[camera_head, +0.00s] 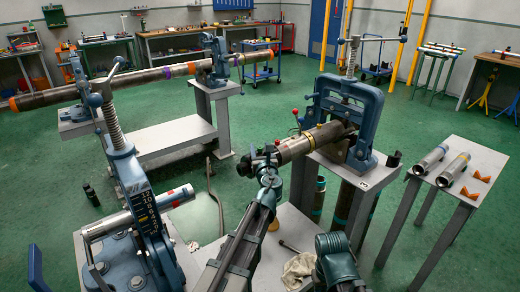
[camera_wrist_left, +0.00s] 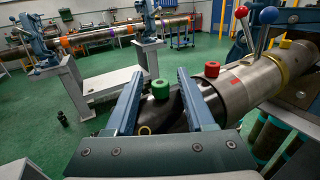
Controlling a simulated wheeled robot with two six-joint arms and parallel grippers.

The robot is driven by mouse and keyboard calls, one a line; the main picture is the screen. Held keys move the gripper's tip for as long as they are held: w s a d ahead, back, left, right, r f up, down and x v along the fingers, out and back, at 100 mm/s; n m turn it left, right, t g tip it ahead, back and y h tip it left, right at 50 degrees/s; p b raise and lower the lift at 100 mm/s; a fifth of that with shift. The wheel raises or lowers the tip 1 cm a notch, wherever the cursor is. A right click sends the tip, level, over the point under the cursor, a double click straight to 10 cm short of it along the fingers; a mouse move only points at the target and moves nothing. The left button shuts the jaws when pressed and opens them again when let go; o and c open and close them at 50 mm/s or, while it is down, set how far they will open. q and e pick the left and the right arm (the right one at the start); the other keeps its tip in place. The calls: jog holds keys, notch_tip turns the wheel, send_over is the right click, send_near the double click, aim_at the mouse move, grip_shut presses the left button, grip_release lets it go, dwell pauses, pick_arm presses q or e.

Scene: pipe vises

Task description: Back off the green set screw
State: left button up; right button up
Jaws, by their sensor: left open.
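The green set screw (camera_wrist_left: 160,89) stands upright on the dark end part of the clamped pipe (camera_wrist_left: 240,88), in the left wrist view. My left gripper (camera_wrist_left: 160,78) is open, with one blue finger on each side of the screw as seen there; I cannot tell whether either touches it. In the head view my left gripper (camera_head: 267,166) is at the near end of the pipe (camera_head: 318,137), and I cannot make out the green screw. A red set screw (camera_wrist_left: 211,69) sits to the right of it. My right gripper is not in view.
A blue vise (camera_head: 368,98) holds the pipe. Another vise (camera_head: 125,165) stands at left. A grey table (camera_head: 478,160) with short pipes stands at right.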

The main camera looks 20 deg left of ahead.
pick_arm(q)
grip_shut()
jog(key=shift+d+n+y, duration=0.1)
jog(key=shift+n+y, duration=0.2)
jog(key=shift+y, duration=0.1)
jog(key=shift+w+n+g+y, duration=0.1)
jog(key=shift+n+g+y, duration=0.5)
jog(key=shift+g+y, duration=0.15)
jog(key=n+g+y, duration=0.2)
jog(key=y, duration=0.1)
jog(key=shift+w, duration=0.1)
jog(key=n+g+y, duration=0.3)
jog(key=g, duration=0.1)
jog(key=shift+s+n+g+y, duration=0.2)
jog(key=shift+n+g+y, duration=0.35)
jog(key=shift+n+g, duration=0.65)
jog(key=shift+s+g, duration=0.1)
jog(key=shift+g, duration=0.25)
